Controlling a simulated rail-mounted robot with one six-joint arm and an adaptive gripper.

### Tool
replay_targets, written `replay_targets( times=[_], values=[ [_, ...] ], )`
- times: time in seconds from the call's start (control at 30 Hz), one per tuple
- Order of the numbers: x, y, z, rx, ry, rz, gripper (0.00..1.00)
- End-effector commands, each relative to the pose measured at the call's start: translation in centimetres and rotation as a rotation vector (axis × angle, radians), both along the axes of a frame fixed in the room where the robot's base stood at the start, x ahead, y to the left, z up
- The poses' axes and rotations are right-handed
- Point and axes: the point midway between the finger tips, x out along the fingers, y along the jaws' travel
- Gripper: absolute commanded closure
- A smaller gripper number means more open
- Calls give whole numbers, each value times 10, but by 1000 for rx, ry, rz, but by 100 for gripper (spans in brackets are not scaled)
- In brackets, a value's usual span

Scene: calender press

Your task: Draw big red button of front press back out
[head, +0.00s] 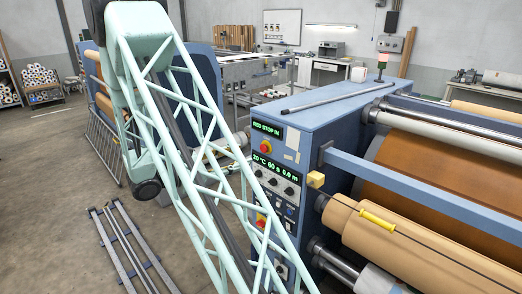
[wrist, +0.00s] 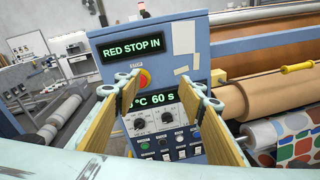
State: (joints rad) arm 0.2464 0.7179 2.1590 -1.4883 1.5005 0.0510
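The front press's blue control cabinet (head: 315,112) stands right of my arm in the head view. Its big red button (head: 265,147) sits on a yellow surround below a green display (head: 268,130) reading "RED STOP IN". In the wrist view the red button (wrist: 144,78) shows ahead, partly behind my left finger's tip. My gripper (wrist: 162,86) is open, its two fingers spread either side of the panel's lower display, with nothing between them. The button looks farther off than the fingertips; I cannot tell the exact gap. My gripper cannot be made out in the head view.
A second display (head: 273,168) reads "20 °C 60 s 0.0 m", with knobs below. Another red button (head: 261,220) sits lower on the cabinet. Tan rollers (head: 420,245) and a blue rail (head: 420,183) lie to the right. A metal rack (head: 130,250) lies on the floor left.

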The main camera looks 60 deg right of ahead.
Motion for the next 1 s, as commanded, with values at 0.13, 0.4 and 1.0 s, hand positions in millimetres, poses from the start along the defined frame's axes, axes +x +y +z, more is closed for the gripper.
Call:
replay_targets(
  times=[0.13, 0.4, 1.0],
  values=[
    [16, -13, -19, -27, 48, 40, 63],
    [36, -25, -41, -57, 100, 92, 63],
    [40, -29, -46, -63, 111, 106, 63]
  ],
)
